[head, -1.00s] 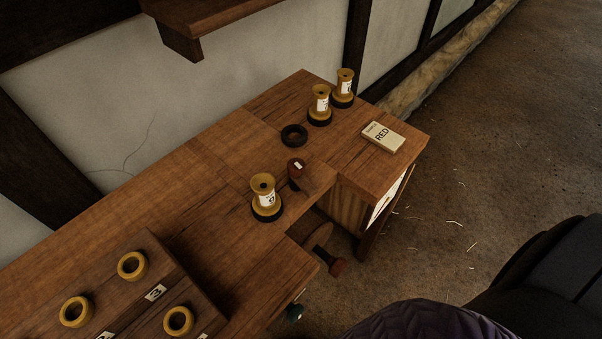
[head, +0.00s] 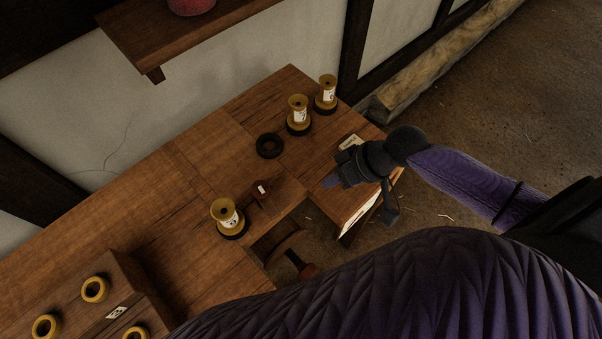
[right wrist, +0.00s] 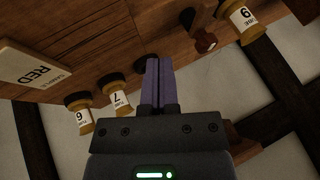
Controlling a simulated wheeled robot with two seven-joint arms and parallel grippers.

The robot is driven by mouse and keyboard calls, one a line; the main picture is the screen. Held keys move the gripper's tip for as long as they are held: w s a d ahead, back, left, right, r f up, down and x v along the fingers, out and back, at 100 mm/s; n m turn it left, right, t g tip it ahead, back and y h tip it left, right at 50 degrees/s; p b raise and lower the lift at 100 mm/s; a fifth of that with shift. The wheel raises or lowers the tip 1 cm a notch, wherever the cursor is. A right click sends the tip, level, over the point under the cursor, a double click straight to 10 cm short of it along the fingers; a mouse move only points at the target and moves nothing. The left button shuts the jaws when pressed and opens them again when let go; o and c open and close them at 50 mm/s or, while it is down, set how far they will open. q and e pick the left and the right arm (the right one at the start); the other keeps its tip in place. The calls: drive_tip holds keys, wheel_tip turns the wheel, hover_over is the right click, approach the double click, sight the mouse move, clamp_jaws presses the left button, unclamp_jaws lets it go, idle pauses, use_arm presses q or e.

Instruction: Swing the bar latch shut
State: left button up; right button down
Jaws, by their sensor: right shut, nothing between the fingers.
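A dark reddish wooden piece with a small white mark (head: 261,190) stands on the bench near its front notch; it looks like the latch's knob, but I cannot tell whether the latch is open or shut. In the right wrist view a red-brown knob (right wrist: 206,42) sits at the end of a dark bar (right wrist: 203,14). My right gripper (head: 331,183) is over the bench's right end, to the right of that piece and apart from it. Its purple fingers (right wrist: 159,75) are together and empty. My left gripper is not in view.
The RED card (right wrist: 33,72) lies near my right gripper. A rack with yellow rings (head: 95,289) is at left. A shelf (head: 180,35) overhangs the back.

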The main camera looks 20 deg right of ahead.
sight(266, 200)
drive_tip(key=w+a+f+b, duration=0.2)
drive_tip(key=a+f, duration=0.4)
drive_tip(key=a, duration=0.3)
drive_tip(key=shift+w+f, duration=0.15)
drive_tip(key=shift+w, duration=0.2)
